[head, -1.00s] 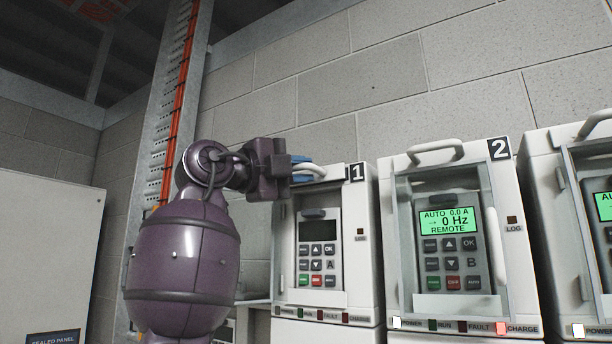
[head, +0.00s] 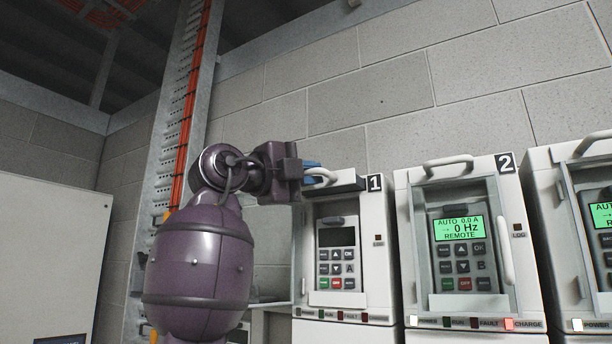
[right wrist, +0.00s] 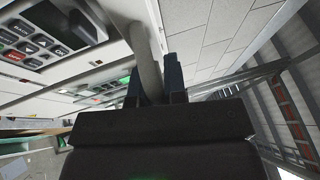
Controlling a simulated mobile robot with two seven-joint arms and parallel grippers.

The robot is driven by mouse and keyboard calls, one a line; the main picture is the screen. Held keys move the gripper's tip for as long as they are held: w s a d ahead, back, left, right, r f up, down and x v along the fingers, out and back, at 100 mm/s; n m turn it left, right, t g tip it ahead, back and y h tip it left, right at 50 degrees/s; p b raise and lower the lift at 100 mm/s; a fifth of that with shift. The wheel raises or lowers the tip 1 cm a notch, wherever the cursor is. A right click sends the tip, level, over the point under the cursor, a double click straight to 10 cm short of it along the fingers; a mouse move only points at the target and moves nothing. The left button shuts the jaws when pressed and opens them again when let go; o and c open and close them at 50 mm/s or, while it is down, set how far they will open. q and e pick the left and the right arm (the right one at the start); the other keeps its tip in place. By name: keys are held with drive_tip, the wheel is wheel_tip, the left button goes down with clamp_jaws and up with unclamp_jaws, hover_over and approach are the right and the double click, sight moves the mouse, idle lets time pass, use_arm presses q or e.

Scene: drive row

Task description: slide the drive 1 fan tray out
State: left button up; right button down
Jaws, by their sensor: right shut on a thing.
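Drive 1 (head: 383,270) is a white cabinet with a dark, blank display, a keypad and a "1" label. A pale curved handle (head: 323,178) is at its top front, apparently the fan tray's. My right gripper (head: 311,171) is shut on this handle with its blue fingers. In the right wrist view, the handle (right wrist: 148,62) runs between the gripper's blue fingers (right wrist: 155,90). A dark band (head: 345,184) shows at the top of drive 1 beside the handle. I cannot tell whether it is a gap or the tray's body. My left gripper is out of view.
Drive 2 (head: 400,230) stands close to the right, its display lit green, with its own top handle (head: 448,163). Another drive (head: 567,260) is at the right edge. A grey cable ladder (head: 170,140) and a pale panel (head: 45,250) are to the left.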

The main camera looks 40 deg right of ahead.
drive_tip(key=shift+s+d+r, duration=0.1)
drive_tip(key=c, duration=1.2)
unclamp_jaws()
drive_tip(key=shift+o, duration=0.2)
drive_tip(key=shift+s+d, duration=0.15)
drive_tip(key=shift+s, duration=0.05)
drive_tip(key=shift+w+a, duration=0.15)
drive_tip(key=shift+a, duration=0.05)
drive_tip(key=shift+a+f, duration=0.2)
drive_tip(key=shift+a, duration=0.2)
drive_tip(key=a+f+b, duration=0.1)
drive_tip(key=a+b, duration=0.1)
drive_tip(key=a, duration=0.7)
drive_tip(key=shift+a+f, duration=0.2)
drive_tip(key=shift+f, duration=0.1)
